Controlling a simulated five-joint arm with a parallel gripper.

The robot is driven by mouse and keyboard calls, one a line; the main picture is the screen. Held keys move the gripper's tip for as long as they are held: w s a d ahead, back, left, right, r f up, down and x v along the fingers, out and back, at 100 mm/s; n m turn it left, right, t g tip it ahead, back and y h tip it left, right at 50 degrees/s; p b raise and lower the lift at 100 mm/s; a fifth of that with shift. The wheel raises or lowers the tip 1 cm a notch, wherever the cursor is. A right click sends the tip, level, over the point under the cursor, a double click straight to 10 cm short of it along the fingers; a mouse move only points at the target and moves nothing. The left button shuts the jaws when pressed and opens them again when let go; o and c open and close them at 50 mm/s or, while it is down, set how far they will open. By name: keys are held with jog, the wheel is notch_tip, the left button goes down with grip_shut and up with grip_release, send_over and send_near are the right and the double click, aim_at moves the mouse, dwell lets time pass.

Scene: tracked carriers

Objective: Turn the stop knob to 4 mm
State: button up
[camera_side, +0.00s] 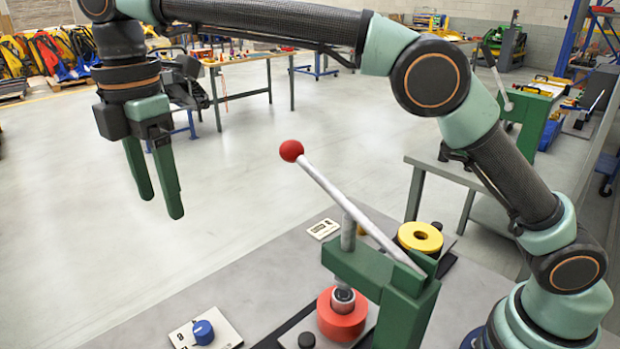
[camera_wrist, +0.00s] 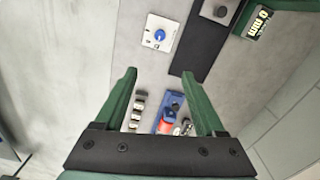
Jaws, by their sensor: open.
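The stop knob (camera_side: 203,332) is blue and sits on a white dial plate (camera_side: 183,337) at the bottom left of the bench in the side view. The knob also shows in the wrist view (camera_wrist: 159,35), near the top centre on its white plate (camera_wrist: 150,46), with its marks too small to read. A green block with a display (camera_wrist: 258,22) at the top right of the wrist view appears to read 0 mm. My gripper (camera_side: 162,206) is open and empty, well above the bench and apart from the knob. Its two green fingers (camera_wrist: 160,74) are spread in the wrist view.
A green press (camera_side: 385,280) with a red-balled lever (camera_side: 330,187) stands right of the knob. A red ring (camera_side: 341,315) sits under its ram, and a yellow ring (camera_side: 420,237) lies behind. A blue tray (camera_wrist: 181,99) with small items shows between my fingers in the wrist view.

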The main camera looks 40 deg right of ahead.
aim_at(201, 328)
notch_tip(201, 328, down, 28)
jog(key=shift+d+f, duration=0.1)
dwell(0.6)
grip_shut()
